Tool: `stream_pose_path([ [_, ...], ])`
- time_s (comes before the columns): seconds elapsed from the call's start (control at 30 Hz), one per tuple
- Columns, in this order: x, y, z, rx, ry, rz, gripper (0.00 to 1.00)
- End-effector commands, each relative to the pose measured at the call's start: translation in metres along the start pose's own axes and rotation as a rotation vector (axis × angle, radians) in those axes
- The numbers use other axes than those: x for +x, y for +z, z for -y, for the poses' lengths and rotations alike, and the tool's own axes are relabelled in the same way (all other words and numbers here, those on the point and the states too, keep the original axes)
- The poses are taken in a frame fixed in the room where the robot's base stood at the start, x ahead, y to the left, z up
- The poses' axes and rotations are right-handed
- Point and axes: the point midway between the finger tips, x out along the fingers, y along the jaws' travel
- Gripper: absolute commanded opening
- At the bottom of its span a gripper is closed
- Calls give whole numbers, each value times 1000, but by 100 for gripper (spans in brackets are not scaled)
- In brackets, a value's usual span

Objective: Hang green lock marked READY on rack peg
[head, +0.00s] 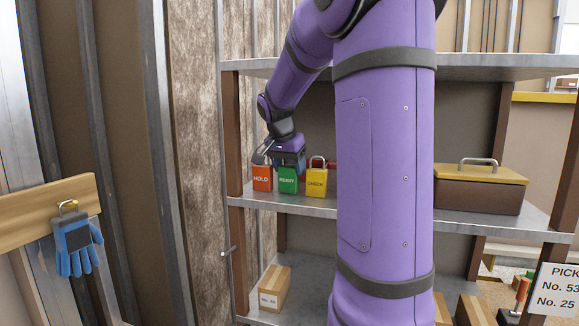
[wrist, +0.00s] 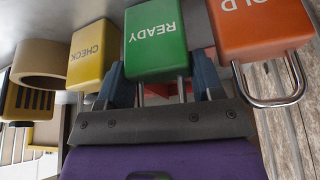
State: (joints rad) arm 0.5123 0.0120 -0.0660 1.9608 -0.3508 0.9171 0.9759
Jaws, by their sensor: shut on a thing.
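The green lock marked READY (head: 288,182) stands upright on the metal shelf, between an orange lock marked HOLD (head: 262,179) and a yellow lock marked CHECK (head: 316,183). My gripper (head: 288,163) is above the green lock and shut on its shackle. In the wrist view my blue fingers (wrist: 162,86) sit either side of that shackle, below the green lock body (wrist: 155,40). The yellow lock (wrist: 92,55) and the orange lock (wrist: 258,28) flank it. A small light peg-like piece (head: 229,251) sticks out near the rack's left post; I cannot tell what it is.
A blue glove (head: 75,243) hangs from a hook on a wooden board (head: 25,224) at left. A brown box with a yellow lid (head: 480,187) stands on the shelf at right. A carton (head: 275,288) is on the lower shelf. A tape-like roll (wrist: 38,64) shows in the wrist view.

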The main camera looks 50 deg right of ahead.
Motion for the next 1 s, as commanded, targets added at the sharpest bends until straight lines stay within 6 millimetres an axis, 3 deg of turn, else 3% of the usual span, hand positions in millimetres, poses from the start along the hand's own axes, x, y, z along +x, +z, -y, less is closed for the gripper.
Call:
stream_pose_path([
  [0.07, 2, 1, 0, 0, 0, 0, 38],
  [0.1, 3, 1, 0, 0, 0, 0, 63],
  [0.2, 2, 1, 0, 0, 0, 0, 86],
  [0.6, 3, 1, 0, 1, 0, 0, 87],
  [0.8, -29, 1, 0, 0, -3, -3, 87],
  [1.0, -45, 42, 1, -4, -3, 0, 87],
])
